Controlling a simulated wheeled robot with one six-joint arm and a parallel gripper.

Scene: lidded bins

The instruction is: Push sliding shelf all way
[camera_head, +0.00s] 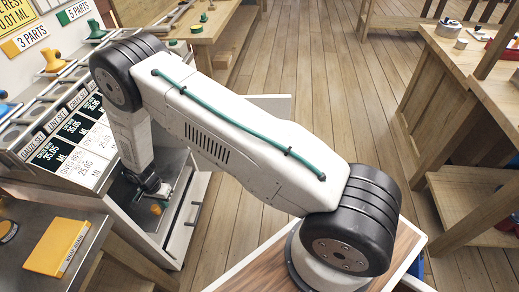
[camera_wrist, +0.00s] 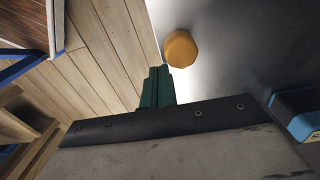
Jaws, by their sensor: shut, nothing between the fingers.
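The sliding shelf (camera_head: 128,200) is a dark grey tray surface low in the cabinet at the left of the head view, partly pulled out, with a white front (camera_head: 187,222). An orange knob-like piece (camera_head: 156,209) is on it; it also shows in the wrist view (camera_wrist: 181,49). My gripper (camera_head: 164,190) is low over the shelf near its front edge. In the wrist view its green fingers (camera_wrist: 157,72) are together and empty, beside the orange piece. The dark shelf surface (camera_wrist: 235,40) fills the upper right. Whether the fingers touch the shelf is unclear.
Labelled bins (camera_head: 75,140) stand above the shelf. A grey table with a yellow box (camera_head: 57,246) is at the lower left. Wooden workbenches (camera_head: 450,60) stand at the right. The wooden floor (camera_head: 310,80) between them is clear. A blue-edged object (camera_wrist: 300,115) is at the wrist view's right.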

